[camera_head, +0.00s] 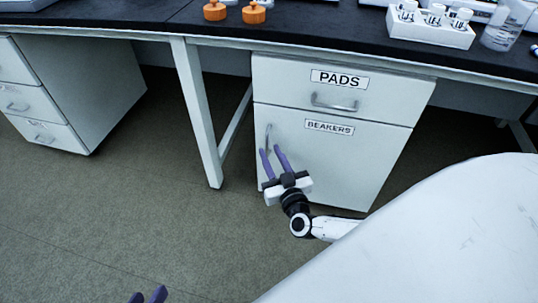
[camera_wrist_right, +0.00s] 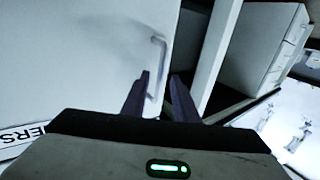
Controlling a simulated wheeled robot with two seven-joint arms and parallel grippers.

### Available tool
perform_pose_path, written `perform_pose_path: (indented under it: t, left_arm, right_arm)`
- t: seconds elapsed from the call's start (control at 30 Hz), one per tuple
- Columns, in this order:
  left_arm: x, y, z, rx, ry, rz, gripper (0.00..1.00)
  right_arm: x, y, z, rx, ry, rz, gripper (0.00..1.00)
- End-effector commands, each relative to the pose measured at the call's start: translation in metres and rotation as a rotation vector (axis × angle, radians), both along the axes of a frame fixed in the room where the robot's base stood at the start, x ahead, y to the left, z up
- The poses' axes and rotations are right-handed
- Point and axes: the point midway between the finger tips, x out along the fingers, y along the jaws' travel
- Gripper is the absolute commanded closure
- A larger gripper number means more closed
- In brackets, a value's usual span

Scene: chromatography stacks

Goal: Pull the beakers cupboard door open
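The beakers cupboard door (camera_head: 320,165) is a white panel with a "BEAKERS" label (camera_head: 330,127), closed under the "PADS" drawer. Its upright metal handle (camera_head: 268,136) is near the door's left edge. My right gripper (camera_head: 273,152) is open, its purple fingers pointing at the handle's lower part. In the right wrist view the handle (camera_wrist_right: 161,52) shows between and beyond the fingertips (camera_wrist_right: 159,76); I cannot tell whether they touch it.
The "PADS" drawer (camera_head: 340,88) is shut above the door. A table leg (camera_head: 198,115) stands left of the cupboard. Orange pieces (camera_head: 254,13) and a white vial rack (camera_head: 431,29) are on the dark benchtop. The floor (camera_head: 110,210) in front is clear.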

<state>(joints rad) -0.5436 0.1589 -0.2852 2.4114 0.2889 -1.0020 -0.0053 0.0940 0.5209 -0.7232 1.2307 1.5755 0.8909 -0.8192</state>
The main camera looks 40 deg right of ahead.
Motion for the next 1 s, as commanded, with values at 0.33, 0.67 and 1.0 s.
perform_pose_path:
  t: [0.33, 0.67, 1.0]
  left_arm:
    - [0.002, -0.005, 0.010, -0.038, -0.030, 0.001, 0.69]
    - [0.002, -0.005, 0.010, -0.038, -0.029, 0.000, 0.69]
    - [0.001, -0.005, 0.008, -0.036, -0.025, 0.000, 0.69]
  right_arm:
    - [0.019, -0.005, 0.000, 0.000, 0.001, 0.001, 0.73]
    - [0.019, -0.005, 0.000, 0.000, 0.001, 0.000, 1.00]
    - [0.018, -0.005, 0.000, 0.000, 0.001, 0.000, 1.00]
